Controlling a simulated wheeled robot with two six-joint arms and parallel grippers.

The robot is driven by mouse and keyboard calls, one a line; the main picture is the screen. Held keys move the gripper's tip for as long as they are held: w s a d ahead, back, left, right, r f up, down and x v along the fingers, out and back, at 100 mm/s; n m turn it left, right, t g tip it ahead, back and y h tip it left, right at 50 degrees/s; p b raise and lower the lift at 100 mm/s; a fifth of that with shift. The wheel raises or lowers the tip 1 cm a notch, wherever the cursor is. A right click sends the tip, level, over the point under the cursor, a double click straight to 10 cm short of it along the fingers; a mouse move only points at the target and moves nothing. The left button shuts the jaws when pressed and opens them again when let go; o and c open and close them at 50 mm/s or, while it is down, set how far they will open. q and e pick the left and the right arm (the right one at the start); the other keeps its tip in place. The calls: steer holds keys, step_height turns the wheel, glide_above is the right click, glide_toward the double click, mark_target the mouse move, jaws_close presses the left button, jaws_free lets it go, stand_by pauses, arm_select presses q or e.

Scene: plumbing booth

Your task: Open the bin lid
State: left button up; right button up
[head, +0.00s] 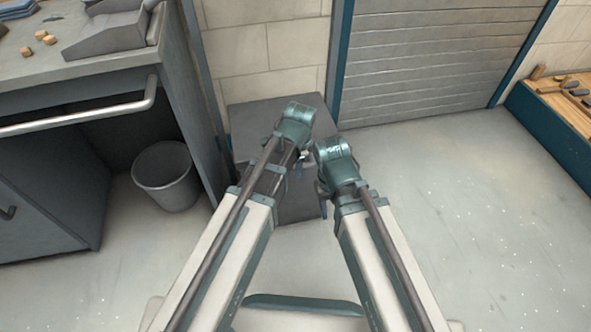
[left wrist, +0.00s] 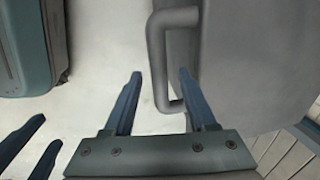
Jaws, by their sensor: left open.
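The bin is a dark grey box against the wall, with its flat lid (head: 258,115) closed, partly hidden behind my arms in the head view. In the left wrist view, a grey bar handle (left wrist: 157,62) stands out from the grey lid (left wrist: 245,60). My left gripper (left wrist: 159,74) is open and empty, with one finger on each side of the handle's bar; I cannot tell if either touches it. My right gripper (left wrist: 50,130) shows at the lower left of that view, its blue fingers apart and empty. In the head view my arms hide most of both grippers.
A round grey bucket (head: 165,176) stands on the floor left of the bin, beside a grey workbench (head: 100,68). A roller shutter (head: 430,55) is behind. A blue-sided bench (head: 550,125) with tools is at the right. The floor (head: 460,220) between is clear.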

arm_select(q)
jaws_close()
stand_by(0.3)
stand_by(1.2)
